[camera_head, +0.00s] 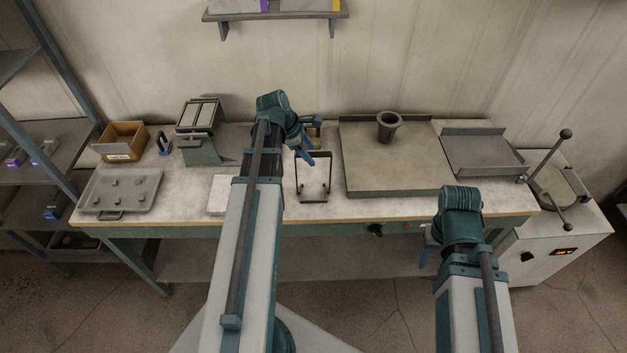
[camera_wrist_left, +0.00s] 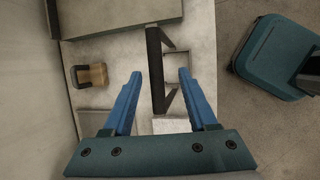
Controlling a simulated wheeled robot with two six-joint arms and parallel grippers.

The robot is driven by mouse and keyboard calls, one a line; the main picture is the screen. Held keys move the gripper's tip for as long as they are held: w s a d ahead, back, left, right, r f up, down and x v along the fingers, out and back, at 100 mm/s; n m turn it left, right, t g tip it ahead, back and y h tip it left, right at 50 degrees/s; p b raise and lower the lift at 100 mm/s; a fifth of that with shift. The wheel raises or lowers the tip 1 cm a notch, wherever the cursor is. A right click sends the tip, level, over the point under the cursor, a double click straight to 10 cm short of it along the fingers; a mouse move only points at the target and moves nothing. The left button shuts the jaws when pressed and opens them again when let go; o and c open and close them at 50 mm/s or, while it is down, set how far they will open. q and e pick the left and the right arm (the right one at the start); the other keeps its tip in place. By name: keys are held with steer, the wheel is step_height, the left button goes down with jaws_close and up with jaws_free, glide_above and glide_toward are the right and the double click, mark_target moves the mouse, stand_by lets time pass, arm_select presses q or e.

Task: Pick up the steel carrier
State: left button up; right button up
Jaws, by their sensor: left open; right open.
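The steel carrier (camera_head: 314,178) stands on the bench as a thin rectangular frame with a dark top bar, left of the raised plate. In the left wrist view the bar of the carrier (camera_wrist_left: 156,62) runs between my open blue fingers. My left gripper (camera_head: 306,157) is open close to the carrier's left upper side. In the left wrist view the left gripper (camera_wrist_left: 160,74) has its fingertips on either side of the bar; contact is not visible. My right gripper (camera_head: 426,256) is low in front of the bench, mostly hidden by its wrist, and empty.
A raised plate (camera_head: 392,180) holds a dark cup (camera_head: 388,126). A small tan-and-dark object (camera_wrist_left: 91,75) lies near the carrier. A grey tray (camera_head: 483,152) is at right; a cardboard box (camera_head: 122,141) and a moulded tray (camera_head: 119,190) are at left.

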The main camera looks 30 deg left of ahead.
arm_select(q)
steer(key=shift+f, duration=0.15)
steer(key=shift+f, duration=0.1)
steer(key=b+x, duration=0.4)
steer(key=x, duration=0.1)
steer(key=shift+w+a+b, duration=0.15)
steer(key=shift+a+b, duration=0.15)
steer(key=shift+b, duration=0.05)
jaws_close()
stand_by(1.2)
